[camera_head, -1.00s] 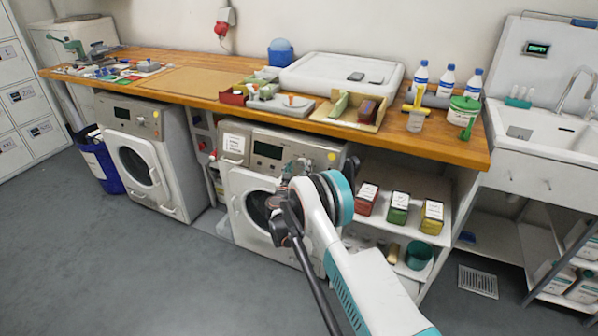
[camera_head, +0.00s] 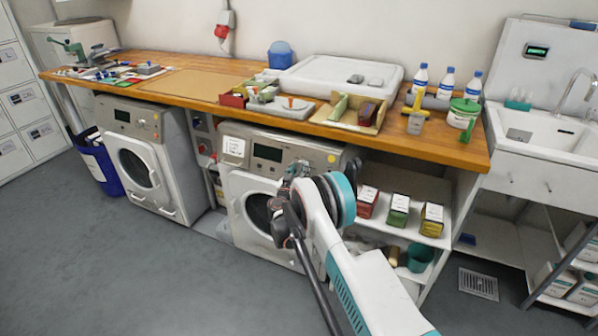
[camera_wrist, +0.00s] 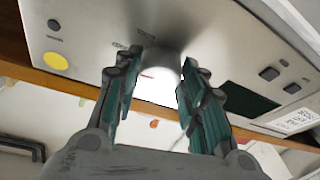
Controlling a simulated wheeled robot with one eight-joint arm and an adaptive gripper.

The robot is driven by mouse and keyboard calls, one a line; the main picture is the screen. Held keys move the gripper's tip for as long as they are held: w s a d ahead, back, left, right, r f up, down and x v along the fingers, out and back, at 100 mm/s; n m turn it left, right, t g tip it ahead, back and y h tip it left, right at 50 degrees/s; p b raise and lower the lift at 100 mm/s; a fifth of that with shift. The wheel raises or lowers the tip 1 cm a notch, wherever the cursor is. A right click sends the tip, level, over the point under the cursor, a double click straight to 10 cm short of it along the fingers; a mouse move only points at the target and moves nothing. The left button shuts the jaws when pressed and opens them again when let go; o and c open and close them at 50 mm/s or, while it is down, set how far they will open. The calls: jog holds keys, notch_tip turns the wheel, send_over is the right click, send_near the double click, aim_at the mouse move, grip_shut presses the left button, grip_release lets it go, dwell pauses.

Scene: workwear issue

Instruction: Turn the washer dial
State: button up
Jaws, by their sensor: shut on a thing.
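The right washer (camera_head: 245,187) stands under the wooden counter, with a control panel, a dark display and a round door. My gripper (camera_head: 298,168) is at the right part of its panel and, with my arm, hides the dial in the head view. In the wrist view the pale round dial (camera_wrist: 158,72) stands out from the panel (camera_wrist: 90,25) between the two fingers. My gripper (camera_wrist: 157,85) is shut on the dial, one finger on each side. The dial's pointer mark cannot be made out. The wrist view also shows a yellow button (camera_wrist: 55,61) and the dark display (camera_wrist: 248,101).
The counter edge (camera_head: 400,142) overhangs just above the panel. A second washer (camera_head: 143,160) stands to the left. Open shelves with red, green and yellow boxes (camera_head: 398,211) are to the right of my gripper. The grey floor (camera_head: 110,265) in front is clear.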

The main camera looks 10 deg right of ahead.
jog(key=n+y, duration=0.1)
jog(key=n, duration=0.2)
jog(key=n+y, duration=0.1)
jog(key=n, duration=0.1)
jog(key=shift+s+d+r+n, duration=0.1)
jog(key=shift+d+r+n, duration=0.1)
jog(key=shift+n, duration=0.2)
jog(key=n, duration=0.2)
jog(key=n+y, duration=0.1)
jog(key=n, duration=0.1)
jog(key=shift+r+n+g+y, duration=0.1)
jog(key=shift+n+g+y, duration=0.2)
jog(key=shift+n+g, duration=0.1)
jog(key=n+g, duration=0.1)
jog(key=n, duration=0.3)
jog(key=shift+r+n+y, duration=0.15)
jog(key=shift+n+y, duration=0.15)
jog(key=shift+y, duration=0.1)
jog(key=shift+n+g+p, duration=0.3)
jog(key=shift+n+g, duration=0.3)
jog(key=shift+n, duration=1)
jog(key=o, duration=1.1)
jog(key=shift+c, duration=0.2)
jog(key=shift+r, duration=0.1)
